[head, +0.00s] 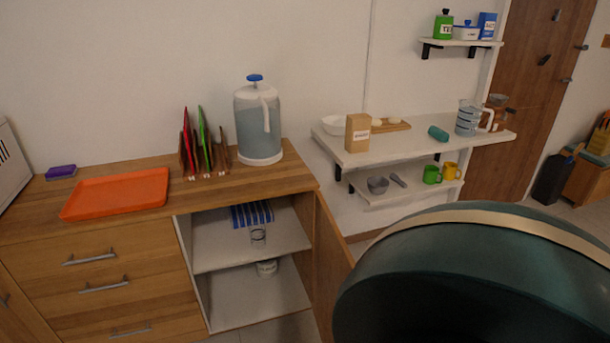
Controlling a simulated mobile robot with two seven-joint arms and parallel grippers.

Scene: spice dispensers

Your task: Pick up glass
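A clear glass (258,234) stands on the upper shelf (215,252) inside the open cabinet, below the wooden counter. It is near the shelf's front middle, in front of a blue-and-white striped item. Neither of my grippers shows in the head view, so I cannot see whether they are open or shut. A large dark green rounded shape with a tan band (480,275) fills the lower right of the view; I cannot tell what it is.
The cabinet door (332,262) stands open at the right of the opening. The counter holds an orange tray (117,193), a rack of boards and a water dispenser (257,125). Wall shelves (400,143) hold kitchen items.

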